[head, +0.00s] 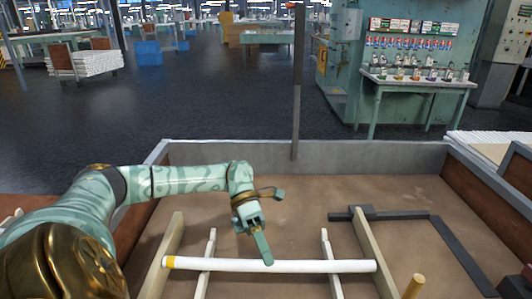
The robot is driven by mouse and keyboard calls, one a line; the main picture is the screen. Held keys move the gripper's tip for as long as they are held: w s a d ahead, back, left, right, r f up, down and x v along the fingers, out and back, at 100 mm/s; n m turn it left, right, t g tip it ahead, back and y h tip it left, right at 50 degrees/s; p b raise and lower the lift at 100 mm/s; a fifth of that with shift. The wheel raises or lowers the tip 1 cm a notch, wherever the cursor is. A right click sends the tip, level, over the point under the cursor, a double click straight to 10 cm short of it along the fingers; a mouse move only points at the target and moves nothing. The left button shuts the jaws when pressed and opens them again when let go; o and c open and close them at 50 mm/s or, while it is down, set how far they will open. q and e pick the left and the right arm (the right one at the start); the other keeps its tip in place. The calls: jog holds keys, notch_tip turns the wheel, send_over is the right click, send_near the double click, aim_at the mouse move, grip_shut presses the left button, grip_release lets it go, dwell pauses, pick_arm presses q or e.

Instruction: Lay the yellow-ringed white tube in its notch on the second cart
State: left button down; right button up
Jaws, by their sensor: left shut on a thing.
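The white tube (320,266) lies roughly level across the lower middle of the head view, with its yellow ring (170,262) near the left end. My left gripper (266,259) comes down from above and is shut on the tube near its middle. The tube spans a left wooden rail (172,240) and a right wooden rail (366,238), with two thinner pale bars between them. I cannot tell whether the tube rests in notches or is just above them. My right gripper is not in view.
The cart has a grey metal rim (330,159) and a brown bed. A dark bent bar (440,240) lies on its right side. A thin upright post (297,90) stands at the far rim. A tan peg (413,288) stands at lower right.

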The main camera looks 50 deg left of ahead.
pick_arm(q)
jog(key=shift+f, duration=0.25)
jog(key=c, duration=1.6)
grip_release()
jog(key=shift+f, duration=0.1)
jog(key=shift+c, duration=0.2)
jog(key=o, duration=0.4)
